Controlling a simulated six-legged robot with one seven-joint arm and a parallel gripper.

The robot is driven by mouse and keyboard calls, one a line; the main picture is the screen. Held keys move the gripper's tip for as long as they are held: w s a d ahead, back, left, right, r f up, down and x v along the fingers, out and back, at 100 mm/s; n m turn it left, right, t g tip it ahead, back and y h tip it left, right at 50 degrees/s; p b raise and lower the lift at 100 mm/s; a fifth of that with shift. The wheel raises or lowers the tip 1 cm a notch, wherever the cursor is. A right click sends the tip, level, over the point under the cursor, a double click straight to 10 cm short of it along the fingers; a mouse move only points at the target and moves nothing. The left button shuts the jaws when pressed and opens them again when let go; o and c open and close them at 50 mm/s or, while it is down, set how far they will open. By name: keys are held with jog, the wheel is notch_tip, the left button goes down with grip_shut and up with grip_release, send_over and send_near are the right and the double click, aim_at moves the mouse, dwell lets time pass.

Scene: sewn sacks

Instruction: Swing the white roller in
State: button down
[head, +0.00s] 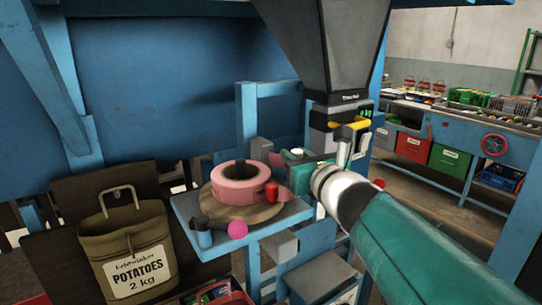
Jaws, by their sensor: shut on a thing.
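A small white round piece (297,152), possibly the white roller, shows on top of a green block just beyond the platform with the pink tape ring. My teal arm comes in from the lower right and ends in a white wrist beside the green block.
The pink tape ring (240,184) lies on a blue platform (186,208), with a magenta knob (237,230) at its front edge. A brown potato sack (128,245) stands at left. The dark hopper (328,50) hangs above. Coloured bins line the bench at right.

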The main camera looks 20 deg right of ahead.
jog(key=shift+a, duration=0.1)
jog(key=c, duration=1.2)
grip_release()
jog(key=shift+s, duration=0.1)
jog(key=shift+c, duration=0.2)
jog(key=s+d, duration=0.2)
jog(key=s, duration=1.1)
jog(key=shift+s, duration=0.25)
jog(key=shift+a, duration=0.1)
